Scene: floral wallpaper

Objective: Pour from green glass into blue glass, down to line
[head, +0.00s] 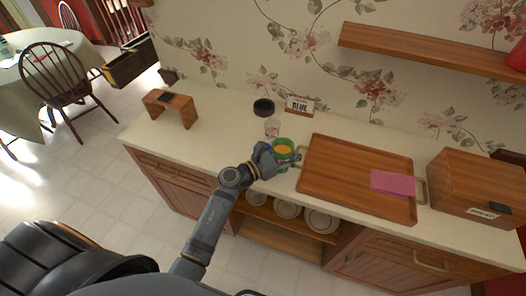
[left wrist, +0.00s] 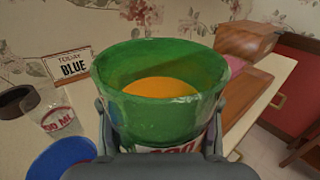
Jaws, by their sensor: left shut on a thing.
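The green glass (head: 283,145) is held over the counter by my left gripper (head: 284,160), whose fingers are shut around its sides. In the left wrist view the green glass (left wrist: 150,118) looks nearly upright and holds orange liquid (left wrist: 163,88). Its red label is mostly hidden low between the fingers. The blue glass (left wrist: 62,160) shows only in part at the lower left of the left wrist view, beside the gripper. In the head view I cannot make it out clearly near the gripper. My right gripper is not in view.
A clear glass (head: 272,127) with red lettering stands behind the gripper. A "BLUE" sign (head: 300,104) and a dark round dish (head: 263,107) stand near the wall. A wooden tray (head: 340,172) with a pink cloth (head: 393,184) lies right. The counter's left part is mostly free.

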